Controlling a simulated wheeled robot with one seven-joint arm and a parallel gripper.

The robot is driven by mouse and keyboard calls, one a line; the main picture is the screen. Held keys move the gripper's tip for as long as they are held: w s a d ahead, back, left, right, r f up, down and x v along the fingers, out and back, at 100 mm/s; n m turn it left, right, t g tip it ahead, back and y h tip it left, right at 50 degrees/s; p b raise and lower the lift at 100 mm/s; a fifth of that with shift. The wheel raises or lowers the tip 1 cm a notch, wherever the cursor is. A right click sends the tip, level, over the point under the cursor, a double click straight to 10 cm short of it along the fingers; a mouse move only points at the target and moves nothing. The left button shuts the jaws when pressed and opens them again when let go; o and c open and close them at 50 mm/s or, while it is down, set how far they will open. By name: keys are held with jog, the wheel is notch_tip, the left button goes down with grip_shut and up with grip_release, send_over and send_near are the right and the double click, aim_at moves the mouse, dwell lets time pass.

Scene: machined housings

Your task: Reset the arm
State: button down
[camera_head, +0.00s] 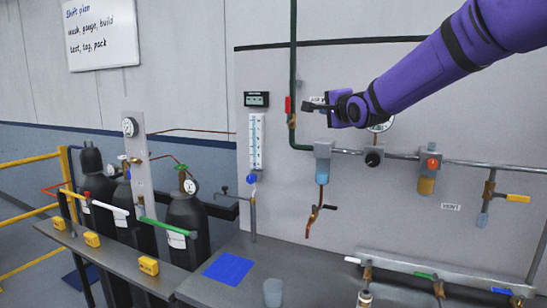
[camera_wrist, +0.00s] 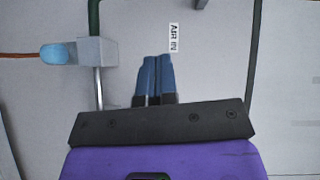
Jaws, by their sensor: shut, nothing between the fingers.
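My arm is purple and reaches in from the upper right in the head view. My gripper (camera_head: 318,106) is in front of the upright panel, close to the green pipe (camera_head: 293,60) and the red valve handle (camera_head: 288,105). In the wrist view my gripper (camera_wrist: 156,60) shows its two blue-grey fingers side by side and touching, with nothing between them. A white label reading "AIR IN" (camera_wrist: 174,38) is just beyond the fingertips. The gripper partly hides this label and a round gauge (camera_head: 382,125) in the head view.
A horizontal pipe (camera_head: 470,163) carries a blue-bowled unit (camera_head: 322,170), a black knob (camera_head: 374,157) and an orange-bowled unit (camera_head: 427,183). Below, a grey bench holds a blue mat (camera_head: 229,268) and a cup (camera_head: 273,293). Dark gas cylinders (camera_head: 187,220) stand left.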

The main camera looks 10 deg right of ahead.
jog(key=s+d+f+n+g+h, duration=0.1)
jog(key=s+f+n+g, duration=0.3)
jog(key=s, duration=1.1)
jog(key=s+d+f+n+g+h, duration=0.1)
jog(key=s+d+f+n+g, duration=0.2)
jog(key=s, duration=1.1)
jog(key=s+d+f+n+g+h, duration=0.1)
jog(key=s+d+f+n+g, duration=0.3)
jog(key=s, duration=1.1)
notch_tip(320, 180, down, 3)
jog(key=n, duration=0.3)
jog(key=shift+s+g+h, duration=0.3)
jog(key=shift+s+h, duration=0.05)
jog(key=shift+h, duration=0.05)
